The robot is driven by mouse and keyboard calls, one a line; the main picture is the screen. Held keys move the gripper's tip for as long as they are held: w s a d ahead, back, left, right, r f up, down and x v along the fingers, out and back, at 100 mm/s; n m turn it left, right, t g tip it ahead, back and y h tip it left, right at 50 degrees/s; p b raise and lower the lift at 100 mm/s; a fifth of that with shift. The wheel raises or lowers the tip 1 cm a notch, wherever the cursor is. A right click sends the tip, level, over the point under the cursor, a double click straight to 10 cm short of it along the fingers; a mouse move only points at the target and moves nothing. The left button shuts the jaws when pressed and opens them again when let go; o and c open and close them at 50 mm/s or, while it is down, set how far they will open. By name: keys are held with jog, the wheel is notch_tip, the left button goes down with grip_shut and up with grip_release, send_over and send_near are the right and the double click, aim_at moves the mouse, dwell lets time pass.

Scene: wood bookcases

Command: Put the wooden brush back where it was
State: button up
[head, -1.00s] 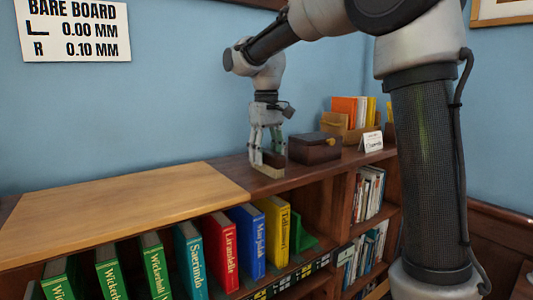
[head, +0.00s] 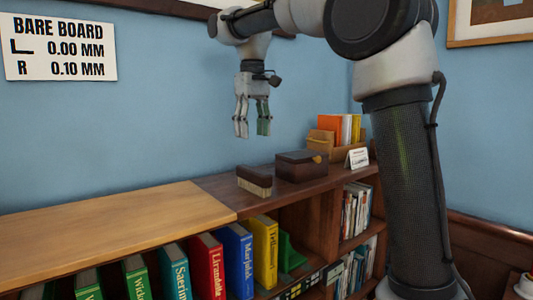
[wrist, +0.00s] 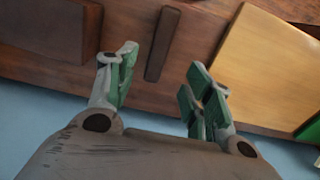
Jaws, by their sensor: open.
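The wooden brush (head: 254,181) stands on the dark bookcase top, with a dark wooden back above a pale bristle band. It is just left of the dark wooden box. In the wrist view the brush (wrist: 162,45) shows from above as a narrow dark bar between the finger lines. My gripper (head: 252,131) is open and empty, pointing down well above the brush and apart from it.
A dark wooden box (head: 302,166) sits right of the brush, with a small white card (head: 357,158) and a file holder (head: 335,142) beyond it. A lighter board (head: 115,220) covers the left part of the top. Several upright books (head: 237,260) fill the shelf below.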

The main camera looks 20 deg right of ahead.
jog(key=s+d+f+m+t, duration=0.1)
jog(key=s+d+f, duration=0.1)
jog(key=s+d, duration=0.4)
jog(key=s+d+f+m+t, duration=0.1)
jog(key=s+d+f, duration=0.25)
jog(key=s, duration=0.35)
jog(key=s+d+f+m+t, duration=0.1)
jog(key=s+d+f, duration=0.4)
jog(key=s+f, duration=0.7)
jog(key=shift+s+d+m+t, duration=0.2)
jog(key=shift+s+m+t, duration=0.1)
jog(key=shift+s+t, duration=0.45)
